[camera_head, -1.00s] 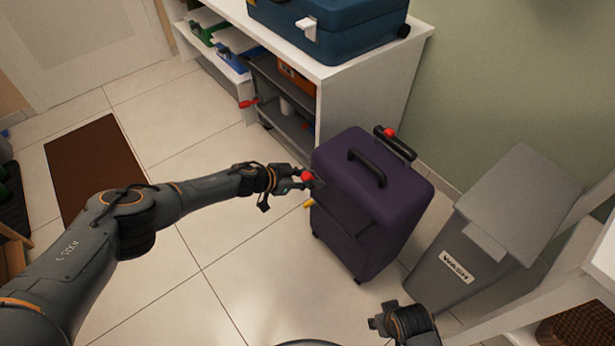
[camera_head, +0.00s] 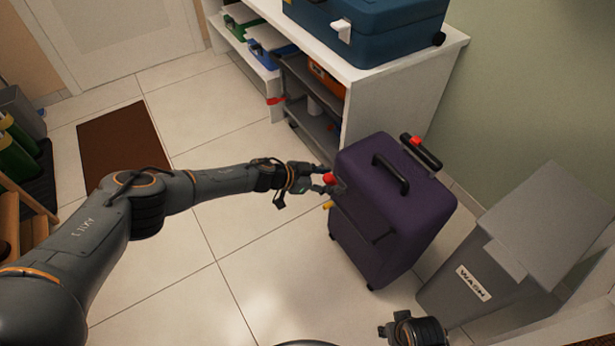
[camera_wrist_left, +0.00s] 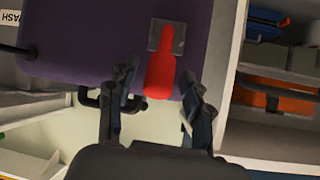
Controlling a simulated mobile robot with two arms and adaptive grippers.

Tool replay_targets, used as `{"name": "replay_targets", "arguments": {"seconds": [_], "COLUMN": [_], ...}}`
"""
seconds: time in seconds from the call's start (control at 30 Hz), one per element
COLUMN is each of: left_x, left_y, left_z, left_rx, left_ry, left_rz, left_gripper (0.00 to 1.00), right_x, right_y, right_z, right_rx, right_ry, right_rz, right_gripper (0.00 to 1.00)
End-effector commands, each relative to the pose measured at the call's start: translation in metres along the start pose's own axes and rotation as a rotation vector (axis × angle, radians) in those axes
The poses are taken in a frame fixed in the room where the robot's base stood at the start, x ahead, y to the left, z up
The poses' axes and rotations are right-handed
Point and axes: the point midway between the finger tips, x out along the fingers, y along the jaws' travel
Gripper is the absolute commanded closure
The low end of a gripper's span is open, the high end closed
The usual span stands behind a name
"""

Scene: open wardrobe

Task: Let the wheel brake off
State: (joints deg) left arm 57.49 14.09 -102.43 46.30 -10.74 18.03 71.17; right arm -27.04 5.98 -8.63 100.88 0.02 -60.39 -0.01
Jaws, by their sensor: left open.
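A purple suitcase (camera_head: 400,225) stands upright on the floor, with black handles on its top. A red lever (camera_head: 329,180) sits on its left side, near the upper edge. In the left wrist view the red lever (camera_wrist_left: 160,75) hangs from a grey plate on the purple side. My left gripper (camera_head: 322,182) is open at that side. Its two fingers (camera_wrist_left: 158,100) are on either side of the lever's end, with gaps showing. A small yellow part (camera_head: 328,205) shows below the lever. My right gripper (camera_head: 390,333) is partly cut off at the bottom edge; its jaws are unclear.
A white shelf unit (camera_head: 405,85) stands behind the suitcase, with a blue case (camera_head: 375,35) on top. A grey bin (camera_head: 510,255) marked WASH stands close on the right. Tiled floor left of the suitcase is clear, with a brown mat (camera_head: 120,145) beyond.

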Motion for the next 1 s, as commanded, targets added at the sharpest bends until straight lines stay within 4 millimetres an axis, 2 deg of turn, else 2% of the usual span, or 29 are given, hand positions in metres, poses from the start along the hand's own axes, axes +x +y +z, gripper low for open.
{"name": "replay_targets", "arguments": {"seconds": [0.5,0.7,1.0], "left_x": [-0.088,-0.104,-0.106], "left_y": [-0.001,0.0,0.0], "left_z": [0.0,-0.001,-0.001], "left_rx": [-0.001,-0.001,-0.001], "left_ry": [0.0,0.001,0.0], "left_rz": [-0.003,-0.001,-0.001], "left_gripper": [0.5,0.5,0.5], "right_x": [0.0,0.0,0.0], "right_y": [0.0,0.0,0.0], "right_z": [0.0,0.0,0.0], "right_rx": [0.0,0.0,0.0], "right_ry": [0.0,0.0,0.0], "right_rz": [0.0,0.0,0.0], "right_gripper": [0.64,0.64,0.64]}}
